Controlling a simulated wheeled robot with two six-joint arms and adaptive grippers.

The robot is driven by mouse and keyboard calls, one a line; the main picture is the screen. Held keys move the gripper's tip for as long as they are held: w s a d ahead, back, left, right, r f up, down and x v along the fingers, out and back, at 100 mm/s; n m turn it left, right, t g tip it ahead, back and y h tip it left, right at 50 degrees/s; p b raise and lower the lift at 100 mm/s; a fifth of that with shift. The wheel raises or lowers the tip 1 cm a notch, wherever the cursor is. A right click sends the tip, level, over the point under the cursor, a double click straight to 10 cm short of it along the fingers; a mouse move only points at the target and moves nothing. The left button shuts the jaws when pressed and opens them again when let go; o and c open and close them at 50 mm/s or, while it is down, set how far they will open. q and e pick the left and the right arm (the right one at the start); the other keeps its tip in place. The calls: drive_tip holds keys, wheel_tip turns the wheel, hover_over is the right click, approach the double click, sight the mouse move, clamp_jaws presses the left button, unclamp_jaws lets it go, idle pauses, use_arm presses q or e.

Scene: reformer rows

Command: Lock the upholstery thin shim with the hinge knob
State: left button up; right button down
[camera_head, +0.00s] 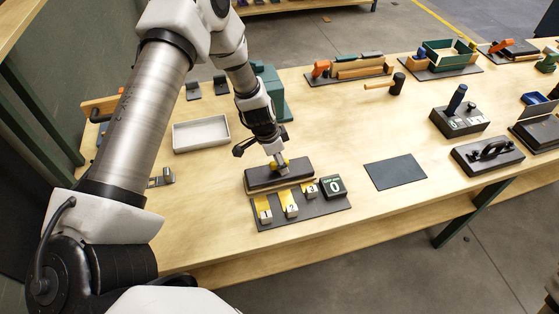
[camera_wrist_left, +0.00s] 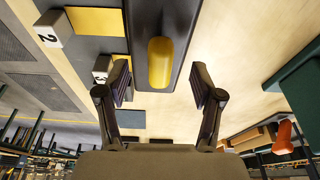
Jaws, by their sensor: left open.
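A dark block (camera_head: 262,178) lies on the table with a yellow knob (camera_wrist_left: 160,62) on top, seen closely in the left wrist view. My left gripper (camera_head: 276,164) is over this block. In the left wrist view my left gripper (camera_wrist_left: 160,78) is open, with one finger on each side of the knob and gaps between. In front of the block, a dark mat (camera_head: 303,212) bears yellow pieces (camera_head: 289,198) with white tags numbered 1, 2 and 3. I cannot tell which is the upholstery thin shim. My right gripper is out of view.
A black counter (camera_head: 332,187) showing 0 stands at the mat's right end. A white tray (camera_head: 201,133) lies behind left, a teal fixture (camera_head: 270,92) behind. A flat dark pad (camera_head: 395,172) lies to the right, with a handled block (camera_head: 487,155) beyond. Bare table lies between.

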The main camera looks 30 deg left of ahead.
use_arm(q)
wheel_tip(320, 180, up, 7)
drive_tip(key=p, duration=0.5)
drive_tip(key=shift+f, duration=0.15)
drive_tip(key=shift+f, duration=0.1)
